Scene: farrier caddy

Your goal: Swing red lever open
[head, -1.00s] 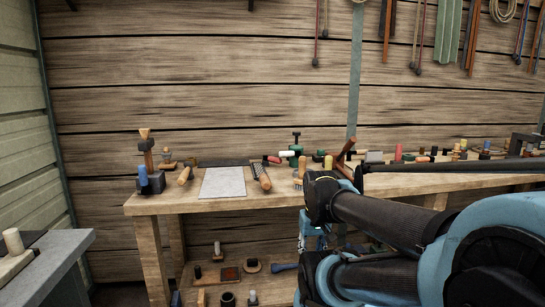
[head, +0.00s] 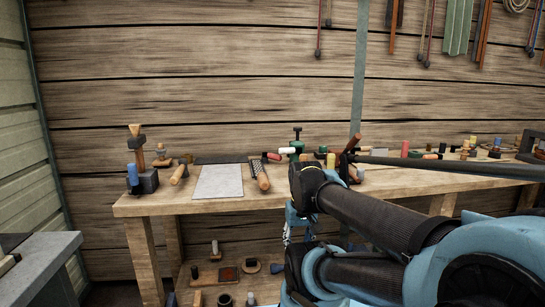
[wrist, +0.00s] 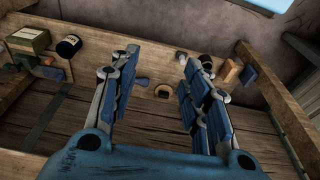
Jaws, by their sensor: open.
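A red handle (head: 272,156) shows on the workbench in the head view, beside a green clamp-like tool (head: 297,146) with a white grip (head: 287,150). It is small, and I cannot tell for sure that it is the red lever. My gripper (wrist: 160,62) is open and empty in the wrist view, its two blue-padded fingers spread apart. It points toward a wooden shelf with small tools, with nothing between the fingertips. In the head view my arm covers part of the bench front, right of the red handle, and the gripper's fingers cannot be made out clearly.
The wooden workbench (head: 147,207) runs along the plank wall, with a grey sheet (head: 218,182), a rasp (head: 261,177) and an anvil-like block (head: 148,181) on it. Several tools lie on the lower shelf. A grey table (head: 38,262) stands at the left.

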